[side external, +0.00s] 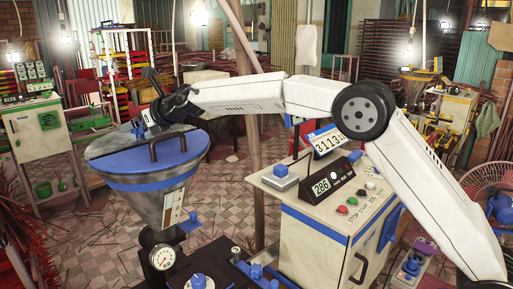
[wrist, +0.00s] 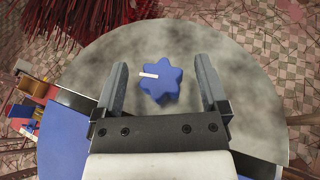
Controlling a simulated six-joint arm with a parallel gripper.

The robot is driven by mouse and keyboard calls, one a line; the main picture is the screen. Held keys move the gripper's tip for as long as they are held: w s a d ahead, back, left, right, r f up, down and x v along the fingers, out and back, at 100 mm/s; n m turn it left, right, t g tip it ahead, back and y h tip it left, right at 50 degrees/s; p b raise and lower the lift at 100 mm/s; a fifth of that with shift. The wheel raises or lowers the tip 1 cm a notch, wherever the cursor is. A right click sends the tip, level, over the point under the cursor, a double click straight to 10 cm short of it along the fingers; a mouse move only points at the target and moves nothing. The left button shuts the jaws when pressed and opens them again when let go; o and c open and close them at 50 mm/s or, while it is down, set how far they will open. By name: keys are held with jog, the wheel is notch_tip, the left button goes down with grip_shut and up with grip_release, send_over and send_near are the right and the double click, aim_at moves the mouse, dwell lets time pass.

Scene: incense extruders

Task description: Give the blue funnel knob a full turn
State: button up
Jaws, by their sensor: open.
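The blue funnel knob (wrist: 162,85) is star-shaped with a white mark pointing left. It sits on the grey round top of the funnel (wrist: 95,62) in the wrist view. My gripper (wrist: 159,66) is open, with one finger on each side of the knob and a visible gap on both sides. In the side external view, my gripper (side external: 145,122) is over the rear left rim of the grey funnel (side external: 150,205). The knob is small and largely hidden there. I cannot tell the exact fingertip height.
The funnel has a blue lid section (side external: 150,157) with a dark arched handle (side external: 166,143). A round gauge (side external: 162,257) is below it. A white control cabinet (side external: 320,235) with buttons and displays stands to the right, under my arm. Red incense bundles lie behind.

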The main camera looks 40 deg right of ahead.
jog(key=shift+v, duration=3.65)
jog(key=shift+w, duration=0.1)
jog(key=shift+w+d+f+n+g+y, duration=0.35)
jog(key=shift+w+n+g+y, duration=0.15)
jog(key=shift+g+y, duration=0.1)
jog(key=shift+w+d+f+n+g+y, duration=0.15)
jog(key=shift+w+d+n+g+y, duration=0.3)
jog(key=shift+n+y, duration=0.25)
jog(key=shift+w+d+n+g+y, duration=0.1)
jog(key=shift+d+n+g+y, duration=0.25)
jog(key=shift+n+g+y, duration=0.45)
jog(key=shift+d+r+n+g+y, duration=0.25)
jog(key=shift+d+r+n+y, duration=0.15)
jog(key=shift+n+y, duration=0.5)
jog(key=shift+x, duration=3.85)
jog(key=shift+f, duration=0.1)
